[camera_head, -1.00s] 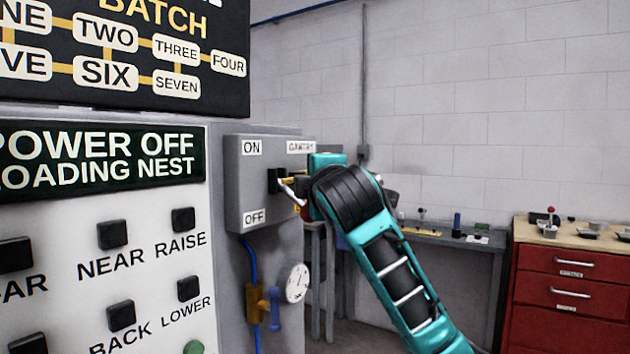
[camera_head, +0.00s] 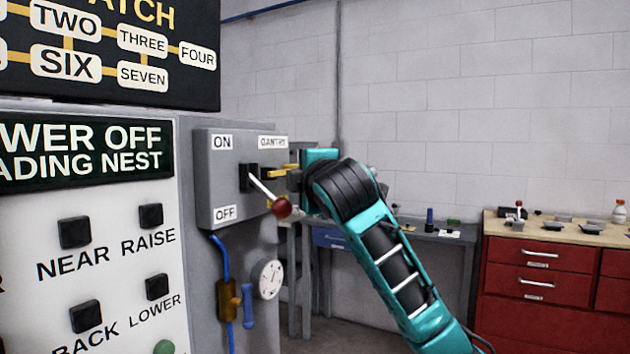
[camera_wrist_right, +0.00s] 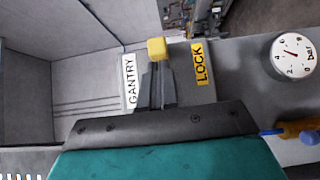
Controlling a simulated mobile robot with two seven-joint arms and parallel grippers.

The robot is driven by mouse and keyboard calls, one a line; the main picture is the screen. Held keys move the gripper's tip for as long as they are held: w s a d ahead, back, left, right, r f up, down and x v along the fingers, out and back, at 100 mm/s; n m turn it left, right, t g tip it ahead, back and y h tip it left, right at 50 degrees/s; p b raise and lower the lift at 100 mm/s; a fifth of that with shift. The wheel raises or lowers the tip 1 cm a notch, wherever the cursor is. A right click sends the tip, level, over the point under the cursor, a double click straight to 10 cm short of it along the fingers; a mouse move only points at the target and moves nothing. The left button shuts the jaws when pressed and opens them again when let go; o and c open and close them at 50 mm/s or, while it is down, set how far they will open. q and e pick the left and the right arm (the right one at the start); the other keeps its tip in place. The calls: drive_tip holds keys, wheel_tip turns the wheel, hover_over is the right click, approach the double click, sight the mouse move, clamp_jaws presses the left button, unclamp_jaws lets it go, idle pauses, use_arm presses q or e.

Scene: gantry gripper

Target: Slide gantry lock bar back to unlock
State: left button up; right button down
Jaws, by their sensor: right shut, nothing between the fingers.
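The lock bar shows as a yellow block (camera_wrist_right: 156,50) between the GANTRY label (camera_wrist_right: 130,82) and the yellow LOCK label (camera_wrist_right: 202,64) in the right wrist view. In the head view a yellow piece (camera_head: 284,168) sticks out beside the grey switch box (camera_head: 228,202). My right gripper (camera_wrist_right: 155,85) is shut and empty, its dark fingertips pointing at the yellow block. I cannot tell whether they touch it. In the head view the right gripper (camera_head: 294,180) is just right of the box, its tips partly hidden. My left gripper is out of view.
A lever with a red knob (camera_head: 281,207) juts from the ON/OFF box close to my right gripper. A round gauge (camera_head: 269,279) and blue pipe (camera_head: 225,262) sit below. A button panel (camera_head: 110,240) stands left; a red drawer cabinet (camera_head: 540,285) stands right.

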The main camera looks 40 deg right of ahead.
drive_tip(key=v, duration=1)
drive_tip(key=shift+s+r+b, duration=0.25)
drive_tip(key=shift+s+b, duration=0.05)
drive_tip(key=shift+s, duration=0.05)
